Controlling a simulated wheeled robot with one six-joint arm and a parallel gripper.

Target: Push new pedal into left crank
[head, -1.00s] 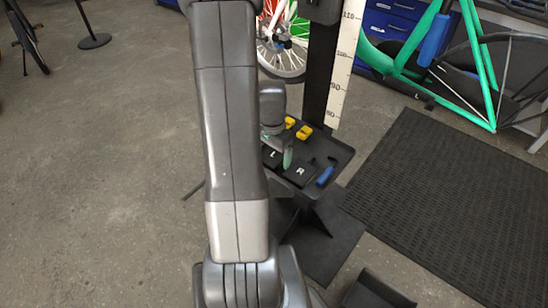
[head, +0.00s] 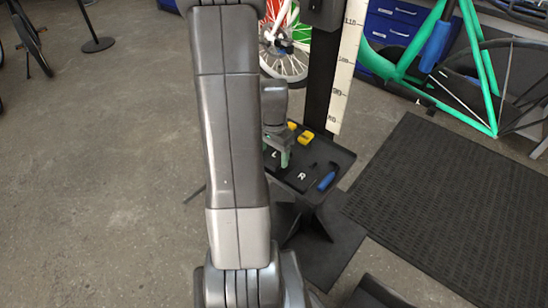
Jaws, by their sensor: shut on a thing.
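My gripper (head: 285,157) has green fingertips and is low over the black tray (head: 341,157), at the black block marked L (head: 275,155), which I take for the new pedal. It is shut on this block; the fingers and arm hide part of it, so its exact hold is unclear. A second black block marked R (head: 302,176) lies beside it to the right. I cannot make out the left crank in this view.
Two yellow pieces (head: 306,137) and a blue-handled tool (head: 326,181) lie on the tray. A dark post with a white scale (head: 345,70) stands behind it. A green bike frame (head: 470,75) is at upper right, past a black floor mat (head: 450,210).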

